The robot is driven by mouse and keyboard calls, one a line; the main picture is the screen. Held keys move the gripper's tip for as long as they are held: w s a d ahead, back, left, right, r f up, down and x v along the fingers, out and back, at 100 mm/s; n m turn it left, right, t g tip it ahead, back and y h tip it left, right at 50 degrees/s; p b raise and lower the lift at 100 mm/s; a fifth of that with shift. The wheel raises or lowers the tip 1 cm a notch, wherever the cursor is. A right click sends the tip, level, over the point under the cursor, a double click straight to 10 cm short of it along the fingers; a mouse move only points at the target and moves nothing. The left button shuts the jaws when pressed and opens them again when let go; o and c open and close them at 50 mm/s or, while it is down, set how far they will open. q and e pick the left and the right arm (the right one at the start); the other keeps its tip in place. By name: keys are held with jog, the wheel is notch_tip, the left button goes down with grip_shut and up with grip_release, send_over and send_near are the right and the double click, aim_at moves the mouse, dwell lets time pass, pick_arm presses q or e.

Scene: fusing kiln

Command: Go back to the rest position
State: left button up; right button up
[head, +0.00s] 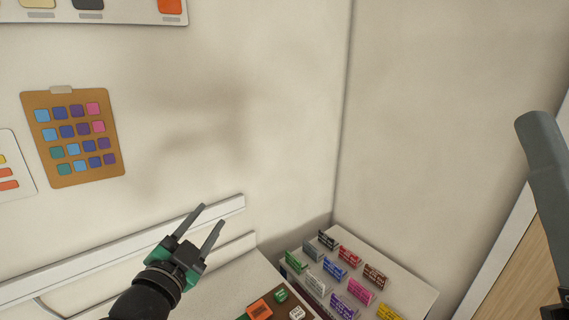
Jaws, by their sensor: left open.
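My left gripper (212,222) is in the lower middle of the head view, coming in from the lower left. Its two dark fingers are apart with nothing between them, and they point up and to the right. It is in front of the wall, above the worktop. A grey arm-like part (545,165) shows at the right edge, but no right gripper fingers are in view.
A stepped rack (408,284) with several coloured labelled blocks stands in the corner. A brown board (250,312) with a few tiles lies left of it. A colour sample board (110,165) hangs on the wall. A white ledge (110,258) runs behind my left gripper.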

pick_arm(q)
jog(key=s+a+r+n+t, duration=0.1)
jog(key=s+r+n+t, duration=0.3)
jog(key=s+r, duration=0.7)
jog(key=s+a+r+n+t+y, duration=0.1)
jog(key=s+r+n+t, duration=0.4)
jog(key=s+r, duration=0.7)
jog(key=shift+a+r+n+t, duration=0.3)
jog(key=shift+a+r+n, duration=0.1)
jog(key=shift+r+n, duration=0.1)
